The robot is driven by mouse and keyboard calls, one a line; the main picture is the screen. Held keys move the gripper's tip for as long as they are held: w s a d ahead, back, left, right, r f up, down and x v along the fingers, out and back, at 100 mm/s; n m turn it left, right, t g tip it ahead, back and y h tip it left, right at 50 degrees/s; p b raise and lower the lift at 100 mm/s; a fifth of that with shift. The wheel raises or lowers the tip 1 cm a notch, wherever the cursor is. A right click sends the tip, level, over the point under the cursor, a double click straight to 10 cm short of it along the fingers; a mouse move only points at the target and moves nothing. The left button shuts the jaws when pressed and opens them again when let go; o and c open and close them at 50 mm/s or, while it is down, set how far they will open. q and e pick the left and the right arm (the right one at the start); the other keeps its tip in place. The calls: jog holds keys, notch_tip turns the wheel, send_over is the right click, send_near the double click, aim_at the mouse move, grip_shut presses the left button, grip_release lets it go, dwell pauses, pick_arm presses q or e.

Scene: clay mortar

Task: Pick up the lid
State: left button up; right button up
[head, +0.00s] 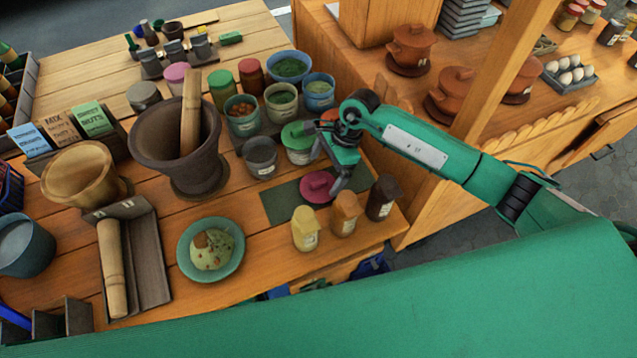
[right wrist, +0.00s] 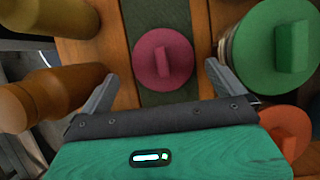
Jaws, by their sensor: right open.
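A round pink lid (head: 318,187) with a raised bar handle lies on a dark green mat (head: 280,207) near the table's right end. In the right wrist view the lid (right wrist: 163,58) lies flat, just ahead of and between the lines of the two fingers. My right gripper (head: 328,168) is open and empty, just above and behind the lid, pointing down. In the right wrist view its fingertips (right wrist: 160,78) stand apart on either side, with no visible contact. My left gripper is out of view.
A jar with a green lid (right wrist: 275,50) stands close by the right finger, with an orange lid (right wrist: 287,128) near it. Yellow, orange and dark bottles (head: 345,213) line the front edge. A grey cup (head: 260,157) and large mortar (head: 178,145) stand to the left.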

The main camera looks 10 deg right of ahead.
aim_at(319, 182)
jog(key=shift+a+f, duration=0.1)
jog(key=shift+f, duration=0.15)
jog(key=shift+p+x, duration=0.65)
jog(key=shift+x, duration=0.1)
jog(key=p+x, duration=0.1)
jog(key=x, duration=0.2)
jog(key=shift+f, duration=0.15)
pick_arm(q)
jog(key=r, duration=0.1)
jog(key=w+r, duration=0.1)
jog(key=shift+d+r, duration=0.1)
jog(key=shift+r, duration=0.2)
pick_arm(e)
jog(key=shift+f, duration=0.25)
jog(key=c, duration=0.7)
